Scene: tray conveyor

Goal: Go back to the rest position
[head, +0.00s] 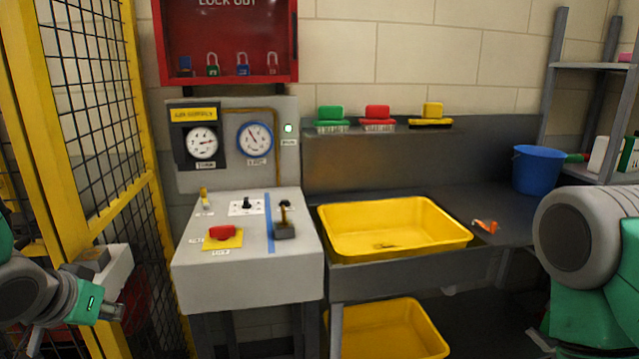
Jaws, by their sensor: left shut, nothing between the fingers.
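My left gripper (114,312) is at the lower left of the head view, low in front of the yellow fence and left of the control console (248,282). Its fingers are small in the picture and close together, with nothing between them. It touches nothing that I can make out. My right arm comes in at the right edge as a large grey and green link, and its gripper is out of view.
The console carries a red button (222,232) and a lever (284,222). A yellow tray (440,242) sits on the dark bench, with another yellow tray (390,335) below. A blue bucket (537,171) stands right. A yellow mesh fence (140,120) borders the left.

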